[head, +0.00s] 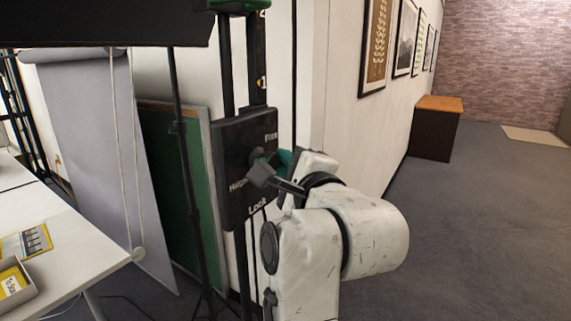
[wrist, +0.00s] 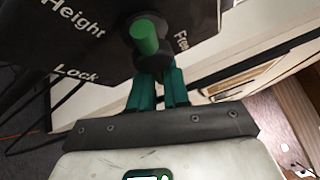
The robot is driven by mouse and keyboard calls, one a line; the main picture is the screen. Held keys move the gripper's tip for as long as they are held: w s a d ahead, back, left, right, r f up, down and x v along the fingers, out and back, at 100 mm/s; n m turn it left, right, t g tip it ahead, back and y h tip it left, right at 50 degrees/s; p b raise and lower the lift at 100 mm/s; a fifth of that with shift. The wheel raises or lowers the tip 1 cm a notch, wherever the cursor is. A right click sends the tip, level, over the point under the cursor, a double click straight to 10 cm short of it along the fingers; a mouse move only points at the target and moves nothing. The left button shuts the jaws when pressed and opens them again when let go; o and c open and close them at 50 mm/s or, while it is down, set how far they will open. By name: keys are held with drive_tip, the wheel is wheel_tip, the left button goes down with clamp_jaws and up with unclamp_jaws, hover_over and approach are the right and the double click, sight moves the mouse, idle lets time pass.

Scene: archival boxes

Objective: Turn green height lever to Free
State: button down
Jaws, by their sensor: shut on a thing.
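The black height panel (head: 230,148) hangs upright on the stand beside the wall in the head view. Its white labels read Height at the left, Free at the upper right and Lock at the bottom. It also fills the top left of the wrist view (wrist: 108,18). The green height lever (wrist: 146,36) stands out from a dark round hub on the panel; in the head view my gripper mostly hides it. My gripper (wrist: 157,80), with teal fingers, is shut on the lever close to the hub. The lever's exact angle is hard to tell.
A white table (head: 60,250) with a box and yellow cards stands at the left. A green board (head: 170,190) and a thin black stand pole (head: 183,140) are behind the panel's left side. A brown cabinet (head: 434,130) stands along the wall. The floor at right is clear.

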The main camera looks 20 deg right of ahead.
drive_tip(key=n+t+b, duration=0.1)
drive_tip(key=b, duration=0.1)
drive_tip(key=n+t+b, duration=0.1)
drive_tip(key=n, duration=0.1)
drive_tip(key=shift+w+r+b, duration=0.1)
drive_tip(key=shift+r+b, duration=0.25)
drive_tip(key=shift+r, duration=0.05)
drive_tip(key=c, duration=1.1)
unclamp_jaws()
